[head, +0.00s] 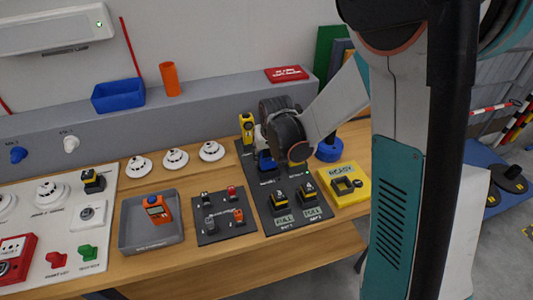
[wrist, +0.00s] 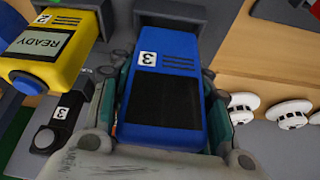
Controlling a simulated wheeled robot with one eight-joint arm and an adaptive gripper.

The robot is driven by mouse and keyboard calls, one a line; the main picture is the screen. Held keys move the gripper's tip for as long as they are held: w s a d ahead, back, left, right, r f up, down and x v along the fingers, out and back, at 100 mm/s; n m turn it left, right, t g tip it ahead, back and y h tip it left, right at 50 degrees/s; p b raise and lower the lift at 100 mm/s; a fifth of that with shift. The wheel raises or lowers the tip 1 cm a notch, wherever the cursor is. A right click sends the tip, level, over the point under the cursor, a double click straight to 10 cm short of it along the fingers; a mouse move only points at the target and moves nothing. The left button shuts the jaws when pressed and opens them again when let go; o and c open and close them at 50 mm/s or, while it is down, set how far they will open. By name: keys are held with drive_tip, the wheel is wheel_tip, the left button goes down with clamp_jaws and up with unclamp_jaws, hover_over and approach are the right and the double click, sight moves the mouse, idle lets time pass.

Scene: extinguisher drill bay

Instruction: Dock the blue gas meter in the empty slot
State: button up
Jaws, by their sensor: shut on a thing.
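The blue gas meter (wrist: 165,75), with a dark screen and a label reading 3, lies between the fingers of my gripper (wrist: 163,88) in the wrist view. My gripper is shut on it. In the head view the meter (head: 266,162) shows as a small blue patch below my gripper, over the back of the dark dock board (head: 250,205). A yellow meter (wrist: 50,42) marked 2, reading READY, stands to its left in the wrist view. A black part (wrist: 65,122) labelled 3 is at lower left. The empty slot is not clearly visible; I cannot tell whether the meter touches it.
A yellow READY tray (head: 352,194) is right of the board. A grey tray (head: 135,238) with an orange device (head: 156,207) is left. White detectors (head: 176,158) line the bench's back, with a blue bin (head: 118,97) on the ledge. Clear wood (head: 230,278) runs along the front.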

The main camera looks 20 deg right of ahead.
drive_tip(key=shift+f+b, duration=0.55)
idle(0.7)
drive_tip(key=shift+r, duration=0.2)
drive_tip(key=shift+r+p, duration=1.75)
drive_tip(key=shift+r, duration=0.6)
